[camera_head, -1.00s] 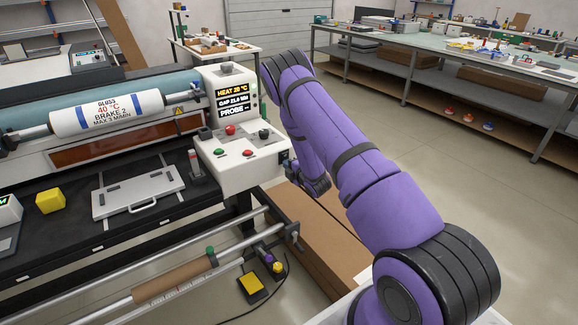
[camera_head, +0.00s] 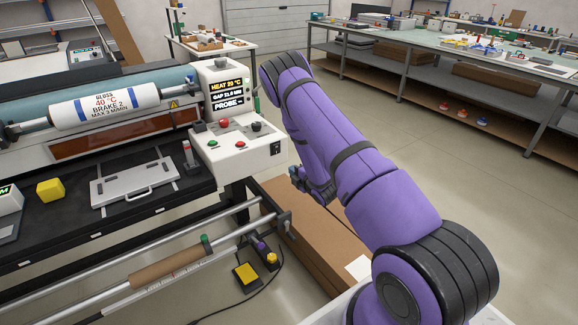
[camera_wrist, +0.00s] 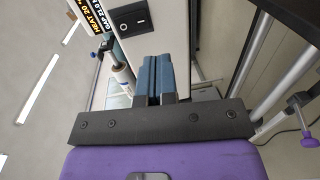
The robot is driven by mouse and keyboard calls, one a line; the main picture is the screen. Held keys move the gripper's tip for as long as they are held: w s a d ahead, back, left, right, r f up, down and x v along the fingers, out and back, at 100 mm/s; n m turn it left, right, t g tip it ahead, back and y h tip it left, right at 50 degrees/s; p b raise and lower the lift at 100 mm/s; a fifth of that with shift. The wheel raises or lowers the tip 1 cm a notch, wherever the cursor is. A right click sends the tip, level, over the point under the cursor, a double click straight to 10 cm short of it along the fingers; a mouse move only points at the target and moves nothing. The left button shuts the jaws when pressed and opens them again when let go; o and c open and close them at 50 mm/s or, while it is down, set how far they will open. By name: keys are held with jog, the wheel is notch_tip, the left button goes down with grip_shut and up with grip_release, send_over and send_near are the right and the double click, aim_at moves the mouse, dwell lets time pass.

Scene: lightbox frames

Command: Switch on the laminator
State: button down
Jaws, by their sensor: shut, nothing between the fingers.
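The laminator's white control panel (camera_head: 240,145) stands at the right end of the machine. A black rocker switch (camera_head: 275,148) sits on its right end face; it also shows close up in the wrist view (camera_wrist: 131,18), on a black plate with a white mark. The panel's display (camera_head: 228,93) is lit and reads HEAT 20 °C. My gripper (camera_wrist: 153,58) has its two blue fingers shut with nothing between them. In the wrist view the fingertips lie below and right of the switch. In the head view my gripper (camera_head: 312,187) is partly hidden by my arm, right of the panel and apart from it.
Red, green and black controls (camera_head: 226,124) are on the panel's top. A roll (camera_head: 108,105) and rails (camera_head: 150,260) run along the machine. A brown cardboard box (camera_head: 300,235) lies on the floor below my gripper. Open floor lies to the right, before a long bench (camera_head: 440,55).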

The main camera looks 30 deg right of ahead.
jog(key=shift+s+f, duration=0.15)
jog(key=shift+s, duration=0.8)
jog(key=shift+s+f, duration=0.1)
jog(key=shift+s, duration=0.85)
